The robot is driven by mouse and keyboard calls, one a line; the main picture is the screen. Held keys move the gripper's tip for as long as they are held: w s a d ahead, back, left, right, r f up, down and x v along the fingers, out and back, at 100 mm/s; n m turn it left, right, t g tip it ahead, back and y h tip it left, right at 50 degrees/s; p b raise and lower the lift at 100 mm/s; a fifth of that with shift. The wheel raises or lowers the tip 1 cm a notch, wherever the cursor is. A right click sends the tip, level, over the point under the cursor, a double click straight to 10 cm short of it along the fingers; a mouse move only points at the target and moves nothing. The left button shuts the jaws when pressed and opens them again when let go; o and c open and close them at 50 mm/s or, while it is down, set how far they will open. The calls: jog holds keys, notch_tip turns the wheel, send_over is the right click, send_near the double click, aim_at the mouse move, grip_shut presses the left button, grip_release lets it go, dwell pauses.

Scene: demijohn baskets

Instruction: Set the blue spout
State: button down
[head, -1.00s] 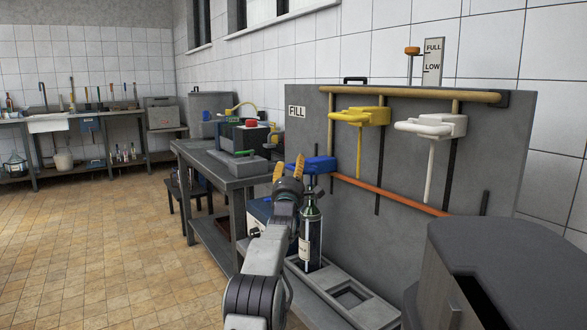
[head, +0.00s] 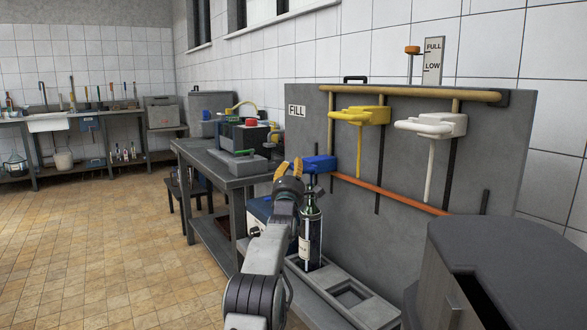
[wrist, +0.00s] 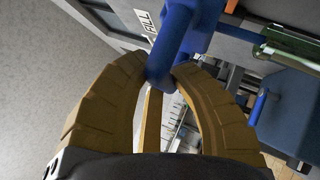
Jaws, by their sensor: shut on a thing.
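The blue spout (head: 320,162) is on the grey fill panel, lower than the yellow and white ones. A dark bottle (head: 311,235) with a pale label stands upright under it in a grey rack (head: 375,314). I cannot tell whether the spout's tube reaches into the bottle neck. My gripper (head: 289,167) is at the spout's left end. In the wrist view, the tan fingers (wrist: 160,80) are closed around the end of the blue spout's handle (wrist: 176,38). The tips meet the blue part.
A yellow spout (head: 360,115) and a white spout (head: 432,125) hang on the panel (head: 400,183), with an orange bar (head: 390,194) below. A workbench (head: 217,174) with equipment stands left of the panel. A dark grey cabinet (head: 505,255) fills the lower right. The tiled floor (head: 95,250) at left is open.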

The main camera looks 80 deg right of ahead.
jog(key=shift+r, duration=0.15)
notch_tip(320, 180, up, 18)
jog(key=p, duration=1.5)
jog(key=shift+p, duration=0.3)
jog(key=shift+a, duration=0.1)
jog(key=c, duration=1.2)
grip_release()
jog(key=shift+o, duration=0.9)
jog(key=shift+f, duration=0.2)
jog(key=shift+f, duration=0.1)
jog(key=v, duration=1.1)
jog(key=shift+a, duration=0.4)
